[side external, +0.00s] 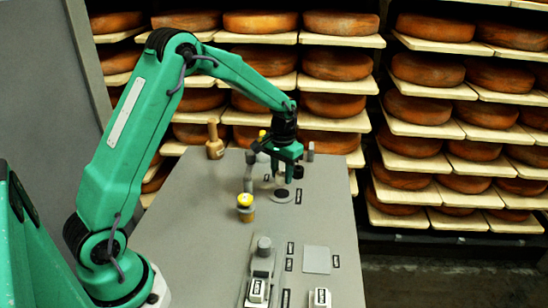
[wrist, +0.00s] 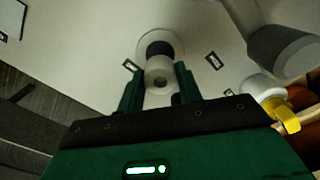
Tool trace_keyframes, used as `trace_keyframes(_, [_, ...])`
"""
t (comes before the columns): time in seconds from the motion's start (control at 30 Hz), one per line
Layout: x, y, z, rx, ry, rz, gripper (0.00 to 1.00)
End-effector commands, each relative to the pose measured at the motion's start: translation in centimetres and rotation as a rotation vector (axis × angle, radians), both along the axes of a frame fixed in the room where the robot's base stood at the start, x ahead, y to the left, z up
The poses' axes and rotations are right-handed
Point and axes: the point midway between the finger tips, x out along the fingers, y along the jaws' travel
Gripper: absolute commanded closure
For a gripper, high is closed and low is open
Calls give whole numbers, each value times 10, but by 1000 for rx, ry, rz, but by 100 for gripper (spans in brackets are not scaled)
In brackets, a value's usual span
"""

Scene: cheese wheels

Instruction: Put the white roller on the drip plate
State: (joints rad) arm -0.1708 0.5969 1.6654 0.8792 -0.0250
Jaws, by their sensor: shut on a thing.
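My gripper (side external: 284,172) points down over the far part of the grey table. In the wrist view its two green fingers (wrist: 158,88) are shut on the white roller (wrist: 158,72), a short pale cylinder with a hole in its end. In the side view the roller is small and hard to make out beneath the fingers. Just beyond the roller is a pale round plate (wrist: 176,42) with a dark centre; it also shows in the side view (side external: 275,198), below my gripper. I cannot read its label or tell whether the roller touches it.
A yellow-topped jar (side external: 246,202) stands to the left of the round plate. A wooden piece (side external: 214,147) stands at the back left. A grey cylinder (side external: 264,246), a pale square plate (side external: 317,260) and labelled white blocks (side external: 320,299) are nearer. Cheese shelves rise behind.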

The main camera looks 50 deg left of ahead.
Motion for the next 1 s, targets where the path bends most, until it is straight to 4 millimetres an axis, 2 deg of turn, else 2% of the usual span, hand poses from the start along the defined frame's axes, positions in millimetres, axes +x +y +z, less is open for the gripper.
trace_keyframes(0.27, [0,0,-6,0,1,0,87])
trace_keyframes(0.6, [0,0,-39,0,2,0,87])
trace_keyframes(1.0, [0,0,-42,0,0,0,87])
